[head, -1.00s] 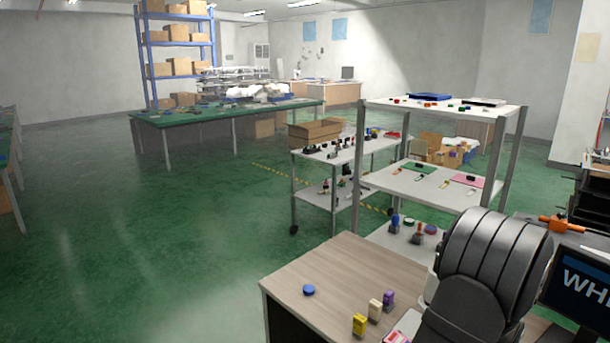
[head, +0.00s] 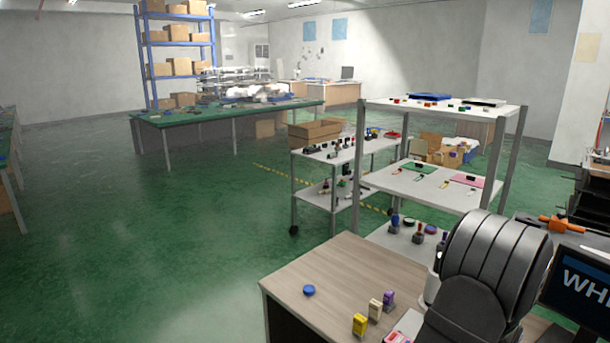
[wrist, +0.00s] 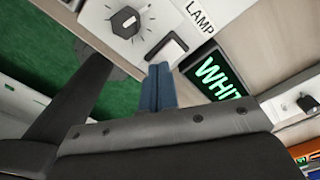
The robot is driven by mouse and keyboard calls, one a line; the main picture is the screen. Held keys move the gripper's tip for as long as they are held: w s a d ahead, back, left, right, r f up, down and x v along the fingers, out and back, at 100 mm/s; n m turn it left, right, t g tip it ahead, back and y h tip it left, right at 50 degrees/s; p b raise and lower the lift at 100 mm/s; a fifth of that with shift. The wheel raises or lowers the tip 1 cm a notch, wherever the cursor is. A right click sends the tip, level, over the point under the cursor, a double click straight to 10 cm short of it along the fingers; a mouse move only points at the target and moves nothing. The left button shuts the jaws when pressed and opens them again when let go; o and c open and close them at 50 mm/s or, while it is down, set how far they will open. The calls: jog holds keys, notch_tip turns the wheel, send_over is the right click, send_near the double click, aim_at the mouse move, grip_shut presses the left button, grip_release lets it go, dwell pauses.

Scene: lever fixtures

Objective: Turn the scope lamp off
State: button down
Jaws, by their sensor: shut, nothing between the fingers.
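In the wrist view, a white panel holds a black rotary knob (wrist: 128,22) with a white pointer line. Beside it is a pale rocker switch (wrist: 167,49) in a dark frame. A white label reading LAMP (wrist: 201,14) lies just past the switch. My gripper (wrist: 159,70) is shut and empty, its blue fingertips close to the near side of the switch; I cannot tell whether they touch it. The switch's on or off position is unclear. In the head view, my arm hides the gripper and the panel.
A dark screen with WHIT in green letters (wrist: 217,76) is right of the fingers. In the head view, a screen (head: 584,279) and an orange handle (head: 562,223) stand at the right.

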jog(key=shift+f, duration=0.4)
jog(key=shift+r, duration=3.55)
jog(key=shift+f, duration=0.1)
jog(key=shift+f, duration=3.45)
